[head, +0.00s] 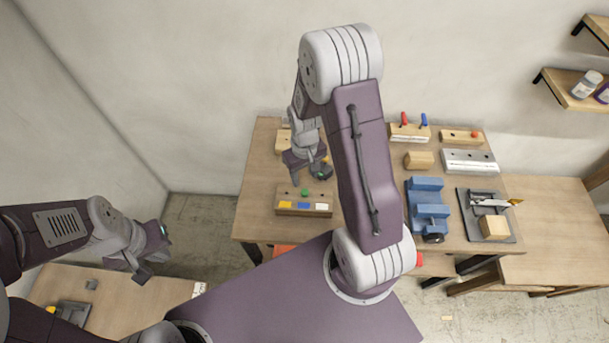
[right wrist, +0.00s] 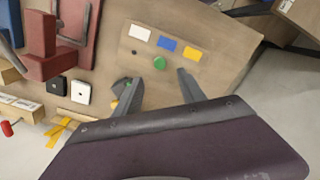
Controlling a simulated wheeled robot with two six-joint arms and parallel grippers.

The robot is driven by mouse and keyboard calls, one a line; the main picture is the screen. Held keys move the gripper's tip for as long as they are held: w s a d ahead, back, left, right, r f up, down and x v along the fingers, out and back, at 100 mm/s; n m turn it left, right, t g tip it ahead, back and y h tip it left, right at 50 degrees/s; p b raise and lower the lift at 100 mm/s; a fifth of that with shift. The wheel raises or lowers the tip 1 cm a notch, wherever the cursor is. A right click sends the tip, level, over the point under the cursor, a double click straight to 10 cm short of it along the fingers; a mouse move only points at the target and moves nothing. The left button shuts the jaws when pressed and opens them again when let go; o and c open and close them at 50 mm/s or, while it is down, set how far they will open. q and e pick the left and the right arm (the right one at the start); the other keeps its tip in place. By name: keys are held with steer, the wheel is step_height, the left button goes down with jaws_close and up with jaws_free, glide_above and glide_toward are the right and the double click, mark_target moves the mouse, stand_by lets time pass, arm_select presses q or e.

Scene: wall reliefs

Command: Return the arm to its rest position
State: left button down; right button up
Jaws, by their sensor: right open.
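My right arm rises in the middle of the head view and bends down over the wooden table (head: 262,165). Its gripper (head: 308,170) is open and empty, above the table behind a wooden block (head: 283,211) with a green peg (head: 305,192) and yellow, blue and white tiles. In the right wrist view the open fingers (right wrist: 160,78) show apart, with the green peg (right wrist: 160,63) and the tiles (right wrist: 168,44) beyond them. My left gripper (head: 154,255) is at the lower left, open and empty, away from the main table.
A blue vise (head: 428,205) and a dark plate (head: 476,238) with a wooden block stand on the right. Pegged blocks (head: 409,133) line the back. A dark red piece (right wrist: 72,40) shows in the wrist view. Shelves (head: 570,90) hang at upper right; another table (head: 120,290) is lower left.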

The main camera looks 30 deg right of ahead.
steer(key=shift+w, duration=0.1)
steer(key=s+a+r+t+b, duration=0.1)
steer(key=s+a+b, duration=0.3)
steer(key=s+b, duration=0.3)
steer(key=shift+s+a+m+b, duration=0.3)
steer(key=shift+s+a+b, duration=0.1)
steer(key=shift+s, duration=0.3)
steer(key=shift+s+r, duration=0.15)
stand_by(0.3)
